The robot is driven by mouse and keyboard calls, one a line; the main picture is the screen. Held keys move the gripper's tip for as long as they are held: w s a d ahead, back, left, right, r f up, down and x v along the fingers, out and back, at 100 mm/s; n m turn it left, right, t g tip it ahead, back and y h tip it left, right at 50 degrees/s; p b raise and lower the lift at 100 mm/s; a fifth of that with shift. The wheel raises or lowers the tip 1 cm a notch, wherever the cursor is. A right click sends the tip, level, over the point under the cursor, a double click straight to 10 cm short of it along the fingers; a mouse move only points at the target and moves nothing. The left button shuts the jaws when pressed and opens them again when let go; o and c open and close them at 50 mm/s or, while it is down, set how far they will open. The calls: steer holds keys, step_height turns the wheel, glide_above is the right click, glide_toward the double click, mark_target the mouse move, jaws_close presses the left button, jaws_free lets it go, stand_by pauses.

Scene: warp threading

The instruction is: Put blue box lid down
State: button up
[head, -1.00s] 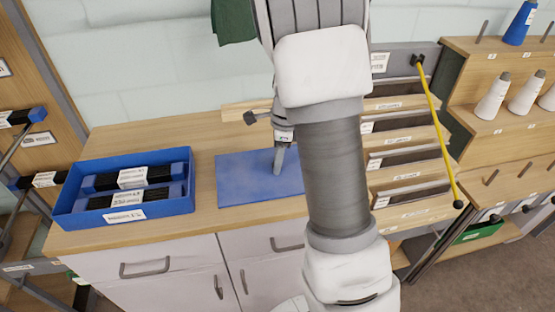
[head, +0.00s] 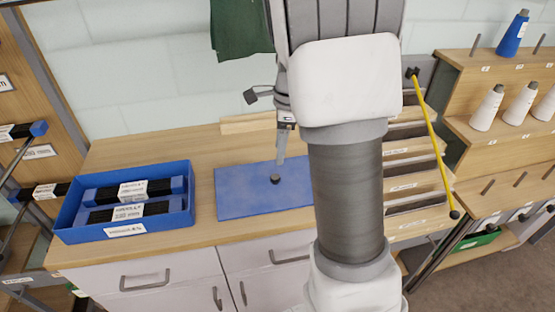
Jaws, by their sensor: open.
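The blue box lid (head: 240,192) lies flat on the wooden counter, right of the open blue box. A small dark knob (head: 275,179) shows on its top. My gripper (head: 281,160) is above the lid, apart from the knob and holding nothing. One finger shows clearly; the rest is partly hidden behind my arm, which also covers the lid's right end. The blue box (head: 125,229) holds two black labelled pieces (head: 130,190).
A wooden strip (head: 246,123) lies at the back of the counter. Labelled wooden slots (head: 405,165) stand to the right, with a yellow rod (head: 433,145) in front. Shelves with white cones (head: 487,108) and a blue cone (head: 513,33) are farther right. Bare counter shows between box and lid.

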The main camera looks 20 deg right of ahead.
steer(key=s+a+r+n+t, duration=0.3)
steer(key=s+a+r+n, duration=0.4)
steer(key=s+r+n, duration=0.45)
steer(key=s+a+r+n+t+h, duration=0.1)
steer(key=s+a+n+t, duration=0.1)
steer(key=s+n, duration=0.7)
steer(key=shift+s+a+n, duration=0.25)
steer(key=shift+a+n, duration=0.5)
steer(key=shift+n, duration=0.3)
steer(key=shift+r+p, duration=0.95)
steer(key=shift+p, duration=0.15)
